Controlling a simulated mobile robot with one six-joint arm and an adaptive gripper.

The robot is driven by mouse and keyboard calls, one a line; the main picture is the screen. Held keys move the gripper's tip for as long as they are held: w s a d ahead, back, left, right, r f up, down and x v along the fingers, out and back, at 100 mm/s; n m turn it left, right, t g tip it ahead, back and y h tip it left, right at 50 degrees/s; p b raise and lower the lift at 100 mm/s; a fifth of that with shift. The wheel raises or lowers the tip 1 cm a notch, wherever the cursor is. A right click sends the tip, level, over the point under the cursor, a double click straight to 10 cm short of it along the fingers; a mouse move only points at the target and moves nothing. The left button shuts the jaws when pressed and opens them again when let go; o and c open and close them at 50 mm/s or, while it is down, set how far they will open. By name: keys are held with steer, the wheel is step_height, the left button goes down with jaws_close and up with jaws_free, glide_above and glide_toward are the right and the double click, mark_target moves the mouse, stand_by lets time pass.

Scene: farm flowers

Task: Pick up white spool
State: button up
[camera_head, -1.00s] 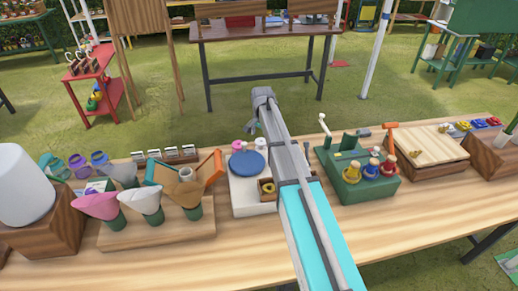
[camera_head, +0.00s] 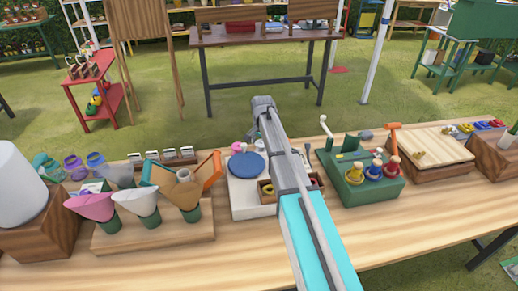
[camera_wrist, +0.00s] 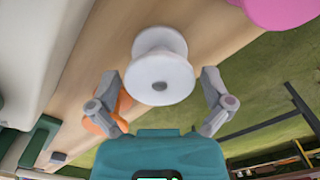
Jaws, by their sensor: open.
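The white spool (camera_wrist: 160,65) shows in the wrist view with one round end and its dark centre hole facing the camera. It stands above the wooden table top. My gripper (camera_wrist: 160,88) is open, with one finger on each side of the spool's lower part in the picture. Clear gaps show between both fingers and the spool, and nothing is held. In the head view my gripper (camera_head: 256,131) is at the far end of my arm, above the back of the table.
A pink object (camera_wrist: 280,10) is near the spool at the wrist view's upper right. In the head view a white tray with a blue disc (camera_head: 246,165) lies left of my arm. A green box with coloured bottles (camera_head: 366,185) stands right. Paper cones fill the left side.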

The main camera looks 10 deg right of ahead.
steer(key=c, duration=0.9)
steer(key=shift+r, duration=0.1)
steer(key=shift+c, duration=0.2)
step_height(320, 180, up, 3)
steer(key=p, duration=0.2)
steer(key=shift+p, duration=0.4)
steer(key=s+d+r+p, duration=0.8)
steer(key=s+r+p, duration=0.1)
steer(key=shift+d+r+p, duration=0.15)
steer(key=shift+d+p, duration=0.1)
steer(key=shift+p, duration=0.05)
steer(key=shift+s+d+r+p, duration=0.3)
steer(key=shift+s+d, duration=0.2)
steer(key=shift+d, duration=0.15)
